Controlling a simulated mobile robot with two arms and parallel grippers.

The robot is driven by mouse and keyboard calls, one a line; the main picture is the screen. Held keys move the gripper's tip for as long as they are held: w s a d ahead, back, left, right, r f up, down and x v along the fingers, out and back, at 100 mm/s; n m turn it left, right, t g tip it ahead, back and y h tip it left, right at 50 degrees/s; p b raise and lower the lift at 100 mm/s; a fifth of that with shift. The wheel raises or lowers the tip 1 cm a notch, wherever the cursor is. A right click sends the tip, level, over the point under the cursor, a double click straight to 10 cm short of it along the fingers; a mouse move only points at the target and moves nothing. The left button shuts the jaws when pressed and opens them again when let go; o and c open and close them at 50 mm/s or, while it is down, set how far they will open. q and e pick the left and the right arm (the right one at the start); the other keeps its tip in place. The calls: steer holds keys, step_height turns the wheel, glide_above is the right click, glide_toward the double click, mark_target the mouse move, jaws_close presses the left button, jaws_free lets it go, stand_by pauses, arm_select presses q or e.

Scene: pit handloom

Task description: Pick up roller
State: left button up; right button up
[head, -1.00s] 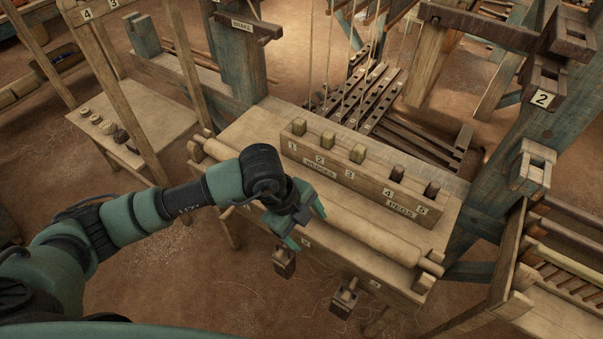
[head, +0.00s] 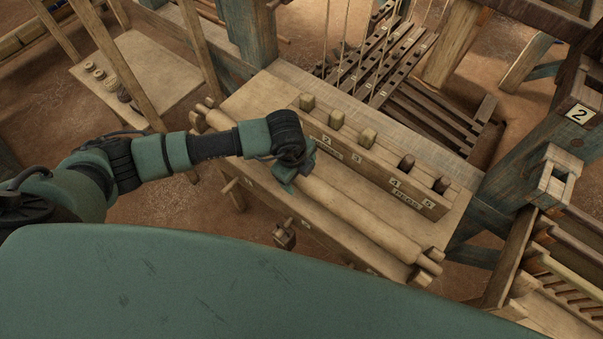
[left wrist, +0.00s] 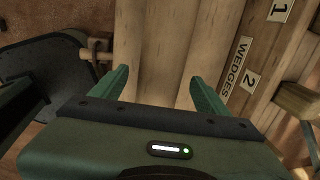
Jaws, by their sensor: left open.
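The roller (head: 345,215) is a long pale wooden cylinder with thinner ends. It lies along the front of the wooden bench, in front of the peg block. My left gripper (head: 285,183) is over the roller, left of its middle, and hides part of it. In the left wrist view the roller (left wrist: 165,50) runs up the middle, between the two green fingers of my left gripper (left wrist: 157,88). The fingers are open, one on each side of it. I cannot tell whether they touch it. My right gripper is not in view.
The peg block (head: 375,170), labelled WEDGES and PEGS, holds several wooden pieces close behind the roller. A peg with a dark block (head: 284,236) hangs at the bench front. A blue-grey post (head: 545,160) stands at the right. A side table (head: 140,75) holds small spools.

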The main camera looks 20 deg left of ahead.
arm_select(q)
steer(key=shift+f, duration=0.25)
jaws_close()
steer(key=shift+w+d+r, duration=0.1)
steer(key=shift+w, duration=0.05)
